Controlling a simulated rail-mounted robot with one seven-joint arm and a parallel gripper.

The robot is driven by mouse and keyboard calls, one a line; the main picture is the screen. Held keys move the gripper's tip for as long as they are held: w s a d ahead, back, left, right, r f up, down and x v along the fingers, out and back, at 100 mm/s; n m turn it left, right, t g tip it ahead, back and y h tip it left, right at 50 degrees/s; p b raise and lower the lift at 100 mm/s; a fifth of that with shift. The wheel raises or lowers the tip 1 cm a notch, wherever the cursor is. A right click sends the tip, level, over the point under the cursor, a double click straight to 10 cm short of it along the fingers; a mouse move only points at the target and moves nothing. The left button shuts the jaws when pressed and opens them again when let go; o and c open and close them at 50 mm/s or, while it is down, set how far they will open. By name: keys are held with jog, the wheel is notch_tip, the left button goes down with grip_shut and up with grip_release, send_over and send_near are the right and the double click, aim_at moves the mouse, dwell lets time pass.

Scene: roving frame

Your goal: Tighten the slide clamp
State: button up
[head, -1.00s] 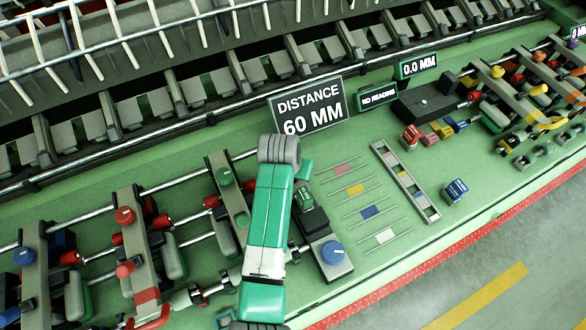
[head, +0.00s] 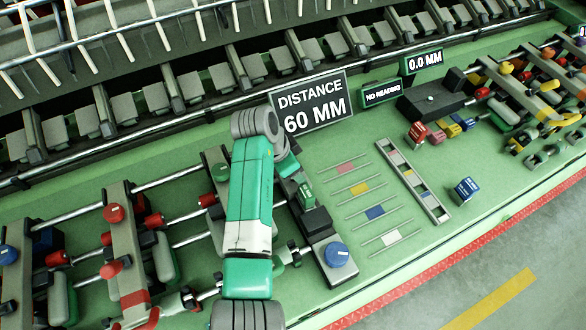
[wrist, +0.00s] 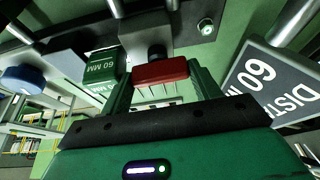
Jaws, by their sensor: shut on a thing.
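In the wrist view my gripper (wrist: 160,88) has its two green fingers on either side of a red block-like handle (wrist: 160,71) and is shut on it. The handle sits in front of a grey fitting on dark machine parts; I take it to be the slide clamp. A green block marked 60 MM (wrist: 105,66) is close on its left. In the head view this 60 MM block (head: 306,195) sits on a dark slide beside my arm. My arm hides the fingers and the red handle there.
A blue knob (head: 337,255) tops the dark slide's near end. The sign (head: 312,103) reads DISTANCE 60 MM; smaller displays read NO READING (head: 382,93) and 0.0 MM (head: 423,62). A slide with a green knob (head: 218,172) stands left of my arm.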

jog(key=shift+m, duration=0.3)
dwell(0.4)
jog(key=o, duration=1)
jog(key=p+v, duration=0.2)
jog(key=v, duration=0.2)
jog(key=p+v, duration=0.3)
jog(key=v, duration=0.1)
jog(key=shift+w+a+r+p, duration=0.1)
jog(key=shift+w+a+p, duration=0.1)
jog(key=shift+p, duration=0.15)
jog(key=shift+d, duration=0.1)
